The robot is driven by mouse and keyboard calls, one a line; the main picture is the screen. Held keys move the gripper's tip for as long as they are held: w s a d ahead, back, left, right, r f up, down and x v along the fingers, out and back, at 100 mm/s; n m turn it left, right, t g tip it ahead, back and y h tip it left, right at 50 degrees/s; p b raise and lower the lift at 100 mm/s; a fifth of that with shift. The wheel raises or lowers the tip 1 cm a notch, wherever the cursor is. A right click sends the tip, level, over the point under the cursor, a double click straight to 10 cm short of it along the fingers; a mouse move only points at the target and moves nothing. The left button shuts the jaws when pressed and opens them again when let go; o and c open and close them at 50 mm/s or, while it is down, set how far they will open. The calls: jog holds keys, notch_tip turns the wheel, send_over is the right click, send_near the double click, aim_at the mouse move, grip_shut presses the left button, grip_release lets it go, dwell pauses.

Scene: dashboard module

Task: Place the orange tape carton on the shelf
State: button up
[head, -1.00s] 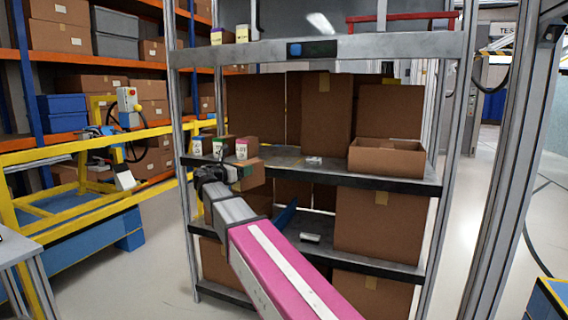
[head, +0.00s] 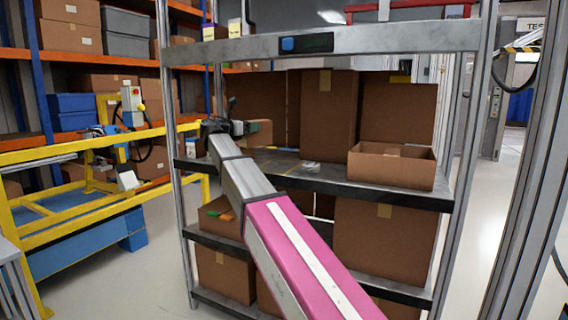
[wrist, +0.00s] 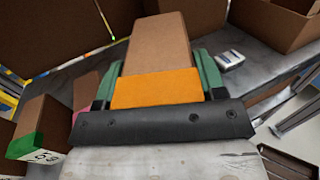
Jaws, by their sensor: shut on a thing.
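The orange tape carton (wrist: 157,60) is a brown box with an orange end face towards the wrist camera. My gripper (wrist: 157,78) is shut on it, with a green finger on each side. In the head view my gripper (head: 238,127) is over the left part of the middle shelf (head: 330,183), and the carton (head: 260,133) shows partly beyond it. The carton appears above the shelf surface; the gap under it is hidden.
An open brown box (head: 391,168) stands at the right of the middle shelf. Large brown boxes (head: 327,110) line the back. A small white item (head: 310,167) lies on the shelf between. The upper shelf (head: 400,40) is above my arm, and a post (head: 175,130) stands left.

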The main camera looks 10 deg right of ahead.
jog(key=shift+w+d+f, duration=0.9)
jog(key=shift+d+f, duration=0.8)
jog(key=shift+f, duration=0.1)
jog(key=shift+w+d+f, duration=0.9)
jog(key=shift+d+f, duration=0.75)
jog(key=shift+f, duration=0.15)
jog(key=shift+w+d+f, duration=0.9)
jog(key=shift+d+f, duration=0.8)
jog(key=shift+f, duration=0.1)
jog(key=shift+f, duration=0.1)
jog(key=o, duration=1.2)
jog(key=v, duration=1.2)
